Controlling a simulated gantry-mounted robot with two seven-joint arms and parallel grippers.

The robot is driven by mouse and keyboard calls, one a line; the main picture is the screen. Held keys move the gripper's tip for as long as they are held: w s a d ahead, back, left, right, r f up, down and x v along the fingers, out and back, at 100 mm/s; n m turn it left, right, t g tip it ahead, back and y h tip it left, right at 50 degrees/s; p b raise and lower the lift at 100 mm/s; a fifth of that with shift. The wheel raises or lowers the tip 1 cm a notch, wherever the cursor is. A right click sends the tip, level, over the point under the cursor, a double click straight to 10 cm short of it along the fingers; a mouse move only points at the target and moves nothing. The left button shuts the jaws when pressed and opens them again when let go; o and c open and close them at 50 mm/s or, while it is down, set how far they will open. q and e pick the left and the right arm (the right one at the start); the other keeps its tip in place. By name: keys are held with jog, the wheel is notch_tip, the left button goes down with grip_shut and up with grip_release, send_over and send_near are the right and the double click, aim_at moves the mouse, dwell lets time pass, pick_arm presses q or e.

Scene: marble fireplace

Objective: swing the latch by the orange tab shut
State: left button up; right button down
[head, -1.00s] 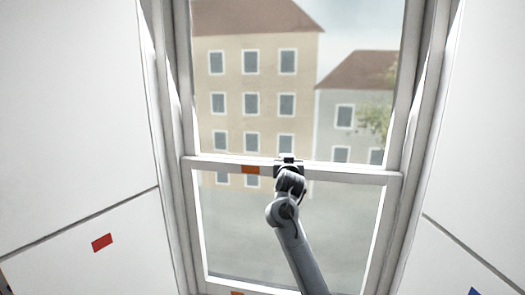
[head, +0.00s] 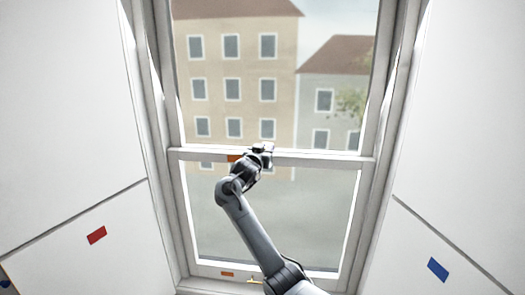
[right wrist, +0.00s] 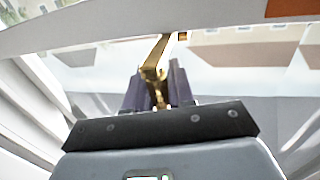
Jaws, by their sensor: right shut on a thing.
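The window's meeting rail (head: 330,161) runs across the middle of the head view, with an orange tab (head: 233,158) on it just left of my right gripper (head: 262,147). In the right wrist view, a brass latch lever (right wrist: 157,62) stands between the dark fingers of my right gripper (right wrist: 156,90), which is shut on it. An orange patch (right wrist: 290,8) shows at that view's top right corner. The latch body is mostly hidden behind the gripper in the head view. My left gripper is not in view.
A second orange tab (head: 227,274) and a small brass fitting (head: 254,281) are at the window's bottom rail. White panels flank the window, with a red patch (head: 97,235) on the left and a blue patch (head: 438,269) on the right.

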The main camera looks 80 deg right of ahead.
jog(key=shift+f, duration=0.15)
jog(key=c, duration=1.1)
grip_release()
jog(key=shift+d, duration=0.1)
jog(key=shift+o, duration=0.2)
jog(key=w+a+b, duration=0.1)
jog(key=a+b, duration=0.2)
jog(key=a, duration=0.7)
jog(key=shift+a+b, duration=0.3)
jog(key=shift+a, duration=0.1)
jog(key=shift+w, duration=0.1)
